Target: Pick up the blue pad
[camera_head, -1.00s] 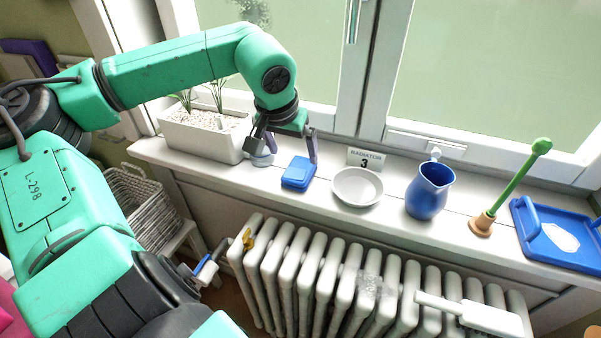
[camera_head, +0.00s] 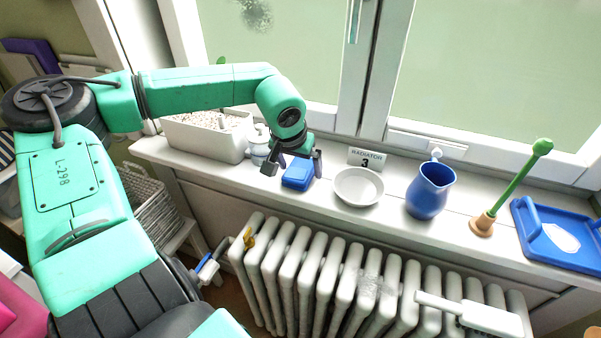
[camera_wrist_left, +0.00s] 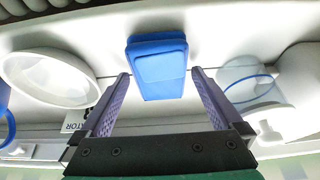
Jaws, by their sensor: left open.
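The blue pad (camera_head: 298,174) lies on the white window sill, left of the white bowl. My left gripper (camera_head: 294,168) is open, above and around the pad's near area in the head view. In the left wrist view the blue pad (camera_wrist_left: 158,66) shows ahead, between the lines of the two purple-grey fingers (camera_wrist_left: 159,92). Its near end reaches between the fingertips, with gaps on both sides. I cannot tell the remaining height. The right gripper is not in view.
A white bowl (camera_head: 358,187) and a RADIATOR 3 sign (camera_head: 366,158) stand right of the pad. A white planter (camera_head: 208,137) is left. A blue jug (camera_head: 430,190), a plunger (camera_head: 508,190) and a blue tray (camera_head: 535,247) are further right. A radiator (camera_head: 330,275) is below the sill.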

